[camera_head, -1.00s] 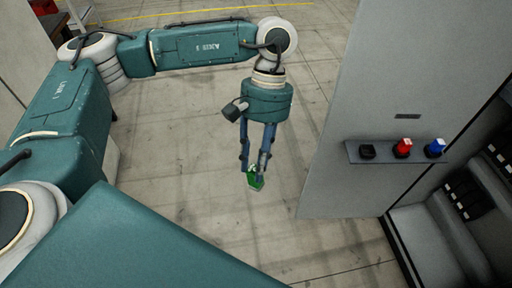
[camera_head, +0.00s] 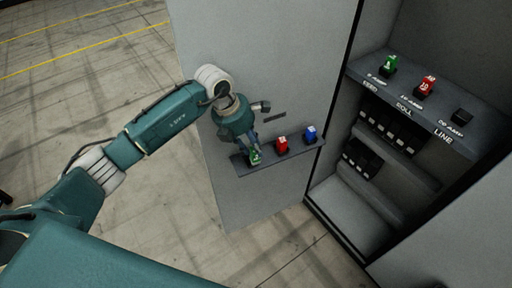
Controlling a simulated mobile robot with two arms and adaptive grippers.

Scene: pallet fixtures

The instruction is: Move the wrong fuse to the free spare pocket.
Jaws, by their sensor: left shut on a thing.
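My left gripper (camera_head: 253,149) points down at the left end of the small shelf (camera_head: 265,163) on the cabinet door. It is shut on a green fuse (camera_head: 255,158), which is at the shelf's left pocket; I cannot tell whether it is fully seated. A red fuse (camera_head: 281,145) and a blue fuse (camera_head: 310,134) stand beside it on that shelf. Inside the cabinet, another green fuse (camera_head: 389,65) stands above the FEED label and another red fuse (camera_head: 425,87) in the middle place. The black pocket (camera_head: 462,116) above LINE is empty. My right gripper is not in view.
The open grey cabinet door (camera_head: 277,60) stands behind the door shelf. The cabinet's inner fuse ledge (camera_head: 405,97) has rows of black parts (camera_head: 390,130) below it. Bare concrete floor (camera_head: 150,220) lies left of the door.

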